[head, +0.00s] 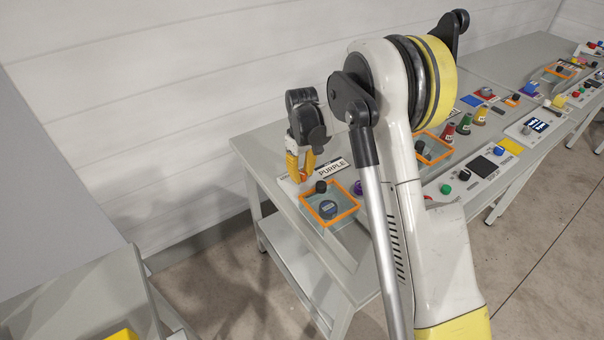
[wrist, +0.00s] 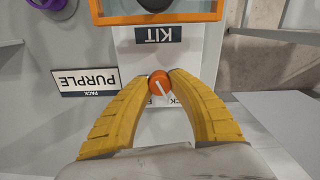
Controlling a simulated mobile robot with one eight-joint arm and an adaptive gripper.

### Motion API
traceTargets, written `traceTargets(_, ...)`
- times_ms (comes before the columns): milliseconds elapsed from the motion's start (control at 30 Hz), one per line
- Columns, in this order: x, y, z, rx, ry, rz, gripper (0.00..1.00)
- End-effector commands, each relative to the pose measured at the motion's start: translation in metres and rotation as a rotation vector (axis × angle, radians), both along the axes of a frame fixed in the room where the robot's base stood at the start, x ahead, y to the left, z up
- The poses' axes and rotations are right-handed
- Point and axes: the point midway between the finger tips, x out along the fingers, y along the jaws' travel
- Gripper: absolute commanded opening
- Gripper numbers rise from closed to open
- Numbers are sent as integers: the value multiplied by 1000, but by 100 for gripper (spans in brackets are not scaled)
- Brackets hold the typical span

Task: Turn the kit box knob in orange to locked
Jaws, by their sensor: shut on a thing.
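In the wrist view the orange knob (wrist: 157,82) sits between the two yellow fingertips of my gripper (wrist: 159,79). The fingers are shut on it from both sides. A white pointer line on the knob slants toward the lower right of that view. The knob's panel lies beside an upside-down KIT label (wrist: 168,34) and the orange-framed box (wrist: 160,18). Any lock markings around the knob are hidden or too small to read.
A PURPLE label (wrist: 86,82) lies left of the fingers in the wrist view, with a purple knob (wrist: 47,4) farther off. A black knob (head: 321,187) stands at the box. More panels, knobs and a second orange frame (head: 433,148) continue along the table to the right.

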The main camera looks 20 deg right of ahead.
Motion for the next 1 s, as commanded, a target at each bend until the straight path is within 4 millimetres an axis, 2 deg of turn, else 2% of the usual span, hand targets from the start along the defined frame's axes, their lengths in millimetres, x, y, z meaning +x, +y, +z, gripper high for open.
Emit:
traceTargets(300,1,0,0,0,-3,80,0)
traceTargets(733,1,1,0,0,-3,87,0)
traceTargets(767,1,1,0,0,-3,87,32)
traceTargets(800,1,1,0,0,-3,86,44)
traceTargets(833,1,1,0,0,-3,86,48)
traceTargets(1000,1,0,0,1,-2,86,48)
